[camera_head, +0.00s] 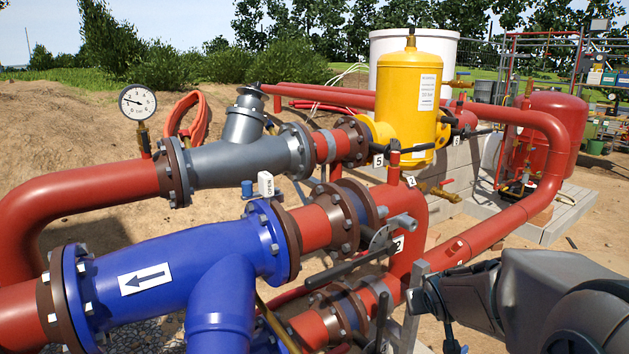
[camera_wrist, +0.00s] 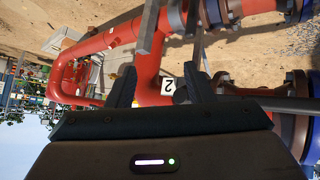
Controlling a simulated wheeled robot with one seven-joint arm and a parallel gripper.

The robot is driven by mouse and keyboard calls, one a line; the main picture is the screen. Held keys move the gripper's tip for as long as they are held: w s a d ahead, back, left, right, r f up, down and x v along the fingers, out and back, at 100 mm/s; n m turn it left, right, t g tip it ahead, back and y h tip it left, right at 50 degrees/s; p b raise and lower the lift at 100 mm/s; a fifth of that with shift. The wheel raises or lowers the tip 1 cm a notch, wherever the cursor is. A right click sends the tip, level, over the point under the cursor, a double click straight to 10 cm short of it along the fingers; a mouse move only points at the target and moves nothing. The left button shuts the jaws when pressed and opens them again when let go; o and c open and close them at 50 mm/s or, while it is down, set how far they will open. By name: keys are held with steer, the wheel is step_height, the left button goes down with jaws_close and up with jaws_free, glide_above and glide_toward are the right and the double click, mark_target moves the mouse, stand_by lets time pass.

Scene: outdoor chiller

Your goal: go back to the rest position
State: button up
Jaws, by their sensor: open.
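My gripper shows in the wrist view (camera_wrist: 160,80) with its two dark fingers spread apart and nothing held between them. Behind the gap lies a red pipe with a white label "2" (camera_wrist: 168,86). In the head view my dark gripper (camera_head: 437,306) is at the lower right, in front of the red pipes and beside a grey post. I cannot tell the exact gap between my fingers and the pipework.
A blue pipe fitting with an arrow (camera_head: 180,270) fills the lower left. A grey strainer (camera_head: 245,155), a pressure gauge (camera_head: 137,102) and a yellow vessel (camera_head: 408,95) stand behind it. A red tank (camera_head: 555,125) stands at the back right. Bare sandy ground lies right of the pipes.

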steer(key=s+a+r+g+p, duration=0.2)
steer(key=s+a, duration=0.1)
steer(key=s, duration=0.4)
steer(key=s+a+r+g+y+p, duration=0.1)
steer(key=s+a+r+g+p, duration=0.1)
steer(key=s, duration=0.5)
steer(key=s+a+r+m+g+y+p, duration=0.1)
steer(key=s+a+r+g+p, duration=0.1)
steer(key=s, duration=0.6)
steer(key=shift+a+r+p, duration=0.45)
steer(key=shift+a+r, duration=0.05)
steer(key=shift+a, duration=0.5)
